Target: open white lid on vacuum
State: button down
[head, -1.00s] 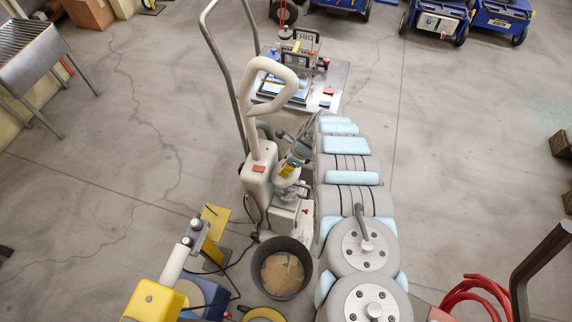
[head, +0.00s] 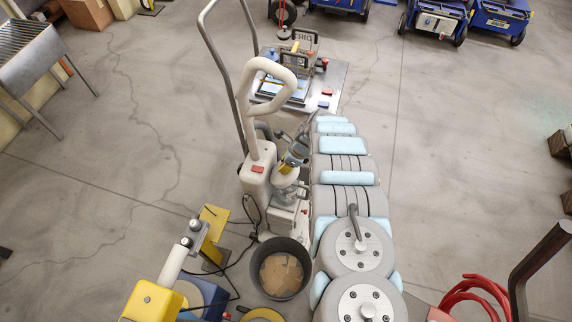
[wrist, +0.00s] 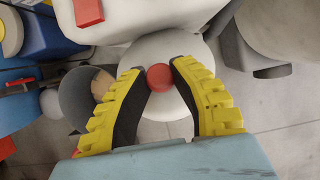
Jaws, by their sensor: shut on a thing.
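The vacuum (head: 258,182) is an upright off-white machine with a looped handle, standing left of my arm in the head view. A clear, pale round canister (head: 285,190) sits at its front. In the wrist view a round white lid (wrist: 170,50) with a red knob (wrist: 160,77) lies under my fingers. My gripper (wrist: 158,75) has yellow ridged fingers with dark pads, closed around the red knob. In the head view my gripper (head: 286,167) is small, just above the canister. The lid's opening angle cannot be made out.
A grey bucket (head: 281,268) stands close in front of the vacuum. A yellow and blue machine (head: 155,300) is at the lower left. A metal cart (head: 325,85) stands behind. Red hose (head: 478,292) lies at the lower right. Open floor spreads left and right.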

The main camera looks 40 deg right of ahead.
jog(key=shift+w+a+r+b, duration=0.35)
jog(key=shift+w+a, duration=0.1)
jog(key=shift+w, duration=0.3)
jog(key=shift+w+a+r+b, duration=0.3)
jog(key=shift+w+a, duration=0.1)
jog(key=shift+w, duration=0.3)
jog(key=c, duration=0.8)
grip_release()
jog(key=shift+w+a, duration=0.1)
jog(key=shift+w, duration=0.05)
jog(key=shift+c, duration=0.2)
jog(key=shift+r, duration=0.1)
jog(key=v, duration=1.2)
jog(key=shift+s, duration=0.2)
